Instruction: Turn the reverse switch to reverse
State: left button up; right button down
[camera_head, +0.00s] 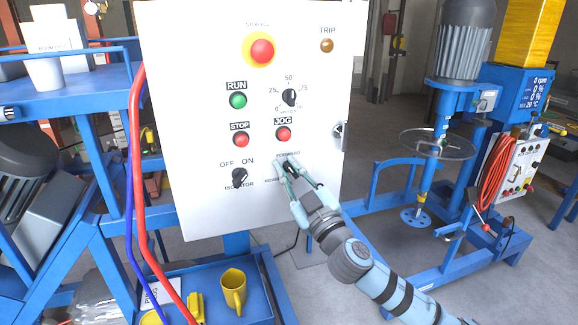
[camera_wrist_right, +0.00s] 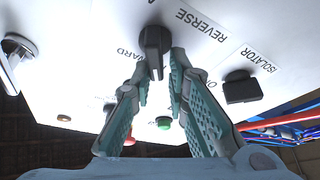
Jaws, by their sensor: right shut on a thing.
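The reverse switch is a black rotary knob (camera_wrist_right: 154,42) on the white control panel (camera_head: 205,75). In the wrist view it stands between my right gripper's fingertips (camera_wrist_right: 158,72), with the REVERSE label beside it and part of the FORWARD label on its other side. In the head view my right gripper (camera_head: 287,168) reaches the panel's lower right and largely hides the knob. The fingers are closed on the knob. I cannot tell which label the knob points to. My left gripper is not in view.
The isolator switch (camera_head: 239,177) is left of my gripper, and it also shows in the wrist view (camera_wrist_right: 241,87). The red JOG button (camera_head: 283,133) and speed dial (camera_head: 289,97) are above. A panel latch (camera_head: 339,135) sits on the right edge. The mixer (camera_head: 450,100) stands further right.

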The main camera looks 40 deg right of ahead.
jog(key=n+p, duration=0.1)
jog(key=n+y, duration=0.1)
jog(key=n, duration=0.1)
jog(key=n+y+p, duration=0.1)
jog(key=shift+w+r+n+g+p, duration=0.1)
jog(key=shift+r+n+g+p, duration=0.15)
jog(key=shift+n+g+p, duration=0.1)
jog(key=shift+a+f+n+g+y+p, duration=0.1)
jog(key=shift+n+g+y+p, duration=0.15)
jog(key=shift+n+p, duration=0.55)
jog(key=shift+a+f+n+g+y+p, duration=0.1)
jog(key=shift+n+y+p, duration=0.15)
jog(key=shift+n+p, duration=0.5)
jog(key=c, duration=1.7)
grip_release()
jog(key=shift+d+f, duration=0.2)
jog(key=shift+d, duration=0.05)
jog(key=shift+s, duration=0.2)
